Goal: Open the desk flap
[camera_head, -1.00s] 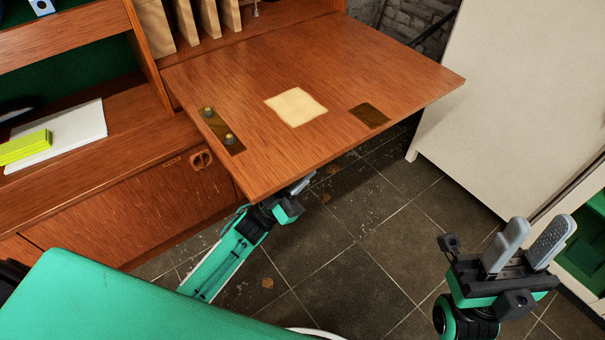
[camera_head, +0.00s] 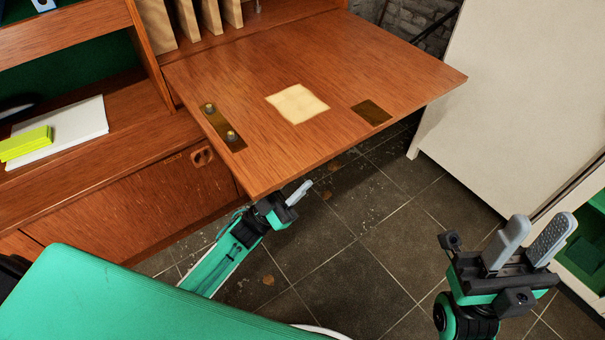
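The desk flap (camera_head: 345,75) is a brown wooden board that lies lowered, about level, sticking out from the wall unit. Its upper face carries a cream square, a dark patch and a dark strip with two small knobs. My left gripper (camera_head: 300,193) is at the flap's near edge, low and partly beneath it. One grey finger shows and the rest is hidden, so its opening is unclear. I cannot tell whether it touches the flap. My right gripper (camera_head: 528,243) is at the lower right, away from the flap, with its two grey fingers apart and nothing between them.
The wall unit (camera_head: 130,205) has a lower cupboard on the left. White paper (camera_head: 75,130) and a yellow-green block (camera_head: 27,143) lie on its shelf. A white cabinet (camera_head: 500,90) stands at the right. Dark floor tiles (camera_head: 345,265) are clear between the arms.

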